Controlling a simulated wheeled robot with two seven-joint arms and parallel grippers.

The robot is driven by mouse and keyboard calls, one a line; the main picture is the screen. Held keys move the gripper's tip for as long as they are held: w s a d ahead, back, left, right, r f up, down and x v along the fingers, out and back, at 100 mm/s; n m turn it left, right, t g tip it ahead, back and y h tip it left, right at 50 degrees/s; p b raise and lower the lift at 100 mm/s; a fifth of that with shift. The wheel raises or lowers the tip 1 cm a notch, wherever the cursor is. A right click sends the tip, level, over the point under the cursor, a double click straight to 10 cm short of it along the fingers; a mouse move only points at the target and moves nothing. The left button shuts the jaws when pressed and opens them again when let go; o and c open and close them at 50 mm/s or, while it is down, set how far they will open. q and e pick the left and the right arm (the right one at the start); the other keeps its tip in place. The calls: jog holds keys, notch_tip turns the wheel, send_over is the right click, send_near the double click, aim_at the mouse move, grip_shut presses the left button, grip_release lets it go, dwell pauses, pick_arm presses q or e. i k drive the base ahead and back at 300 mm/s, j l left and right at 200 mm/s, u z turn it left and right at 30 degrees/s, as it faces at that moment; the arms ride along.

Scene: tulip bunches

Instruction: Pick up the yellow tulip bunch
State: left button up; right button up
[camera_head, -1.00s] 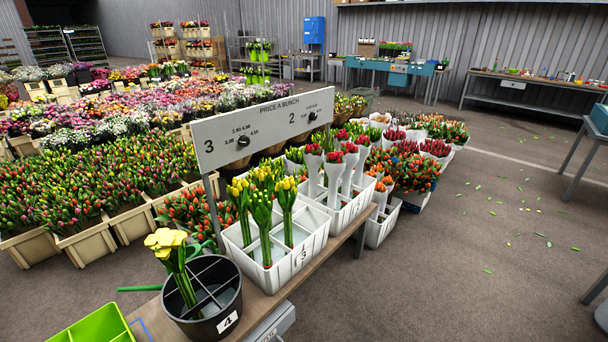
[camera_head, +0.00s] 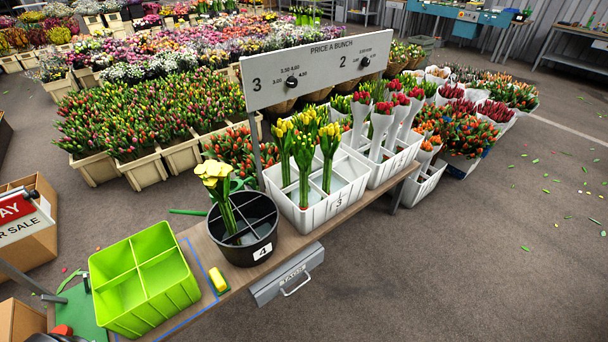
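Three yellow tulip bunches stand upright in the white crate marked 3: a left one (camera_head: 285,137), a middle one (camera_head: 305,158) and a right one (camera_head: 330,142). Their green stems go down into the compartments of the white crate (camera_head: 322,213). One pale yellow flower bunch (camera_head: 215,178) with wide open blooms stands in the divided black bucket (camera_head: 262,240) marked 4, at its left side. Neither of my grippers can be made out in the head view.
A green divided box (camera_head: 160,300), empty, stands at the table's near left. A small yellow object (camera_head: 218,279) lies beside it. The price board (camera_head: 318,68) stands behind the white crate. A white crate of red tulips (camera_head: 398,160) stands to the right. Open floor lies at right.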

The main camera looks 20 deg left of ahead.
aim_at(303, 149)
jog(key=u, duration=1.2)
jog(key=l+z, duration=0.45)
jog(key=i, duration=0.05)
